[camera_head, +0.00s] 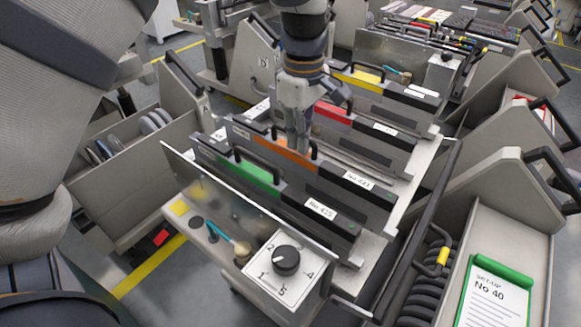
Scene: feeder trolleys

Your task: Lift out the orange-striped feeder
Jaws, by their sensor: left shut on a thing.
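The orange-striped feeder (264,144) stands in the row on the near trolley, between the green-striped and red-striped feeders. It is a long dark-grey plate with a black handle on top and a white label at its right end. It looks seated level with its neighbours. My left gripper (299,150) comes down from above and is shut on the feeder's handle, over the orange stripe. Its fingers hide part of the handle and stripe. My right gripper is not in view.
The green-striped feeder (252,176) is close in front; the red-striped feeder (333,114) and yellow-striped feeder (360,80) stand behind. A numbered dial (286,261) is on the trolley's front. Other trolleys flank it, one with a green-topped clipboard (495,297) at right.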

